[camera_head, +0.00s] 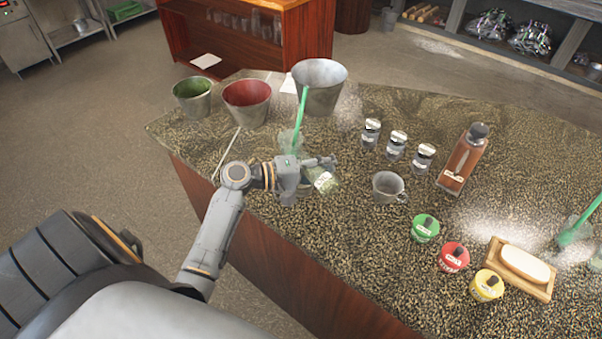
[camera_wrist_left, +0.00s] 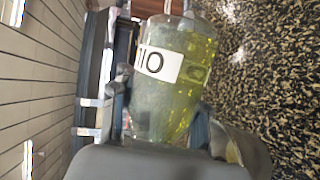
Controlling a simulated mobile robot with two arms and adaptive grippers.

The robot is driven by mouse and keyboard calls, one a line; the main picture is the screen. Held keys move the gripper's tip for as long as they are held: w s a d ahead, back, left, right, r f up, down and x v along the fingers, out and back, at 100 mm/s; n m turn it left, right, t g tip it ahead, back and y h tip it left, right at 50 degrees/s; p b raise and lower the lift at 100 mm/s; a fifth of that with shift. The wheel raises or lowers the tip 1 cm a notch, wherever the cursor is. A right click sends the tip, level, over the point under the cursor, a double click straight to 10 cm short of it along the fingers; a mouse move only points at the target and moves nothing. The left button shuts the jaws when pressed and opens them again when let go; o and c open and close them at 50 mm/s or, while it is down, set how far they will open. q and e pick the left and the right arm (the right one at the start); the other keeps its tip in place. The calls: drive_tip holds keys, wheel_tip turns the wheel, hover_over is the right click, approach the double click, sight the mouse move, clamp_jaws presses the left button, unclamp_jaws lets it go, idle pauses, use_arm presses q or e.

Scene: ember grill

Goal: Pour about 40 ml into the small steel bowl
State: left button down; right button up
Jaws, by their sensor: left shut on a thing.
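My left gripper (camera_head: 310,177) is shut on a clear glass bottle (camera_head: 325,183) with a white label and yellow-green liquid. In the left wrist view the bottle (camera_wrist_left: 172,95) fills the middle, and its label is partly legible, ending in "IO" or "OIL". It is held above the counter and looks tilted in the head view. The small steel bowl (camera_head: 388,185), cup-like with a small side loop, stands on the counter to the right of the bottle, apart from it. Its inside looks empty. My right gripper is out of view.
Green, red and yellow tubs (camera_head: 454,257) and a wooden tray (camera_head: 541,289) are at right. Buckets (camera_head: 247,103) and a glass with a green brush (camera_head: 300,120) stand behind my gripper.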

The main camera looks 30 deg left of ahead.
use_arm(q)
drive_tip(key=shift+r+n, duration=0.3)
drive_tip(key=shift+n, duration=0.1)
idle(1.4)
drive_tip(key=shift+a+h, duration=0.1)
drive_tip(key=shift+h, duration=0.2)
drive_tip(key=f+m+y, duration=0.1)
drive_tip(key=m, duration=0.2)
drive_tip(key=shift+f+y, duration=0.1)
drive_tip(key=shift+y, duration=0.3)
idle(0.8)
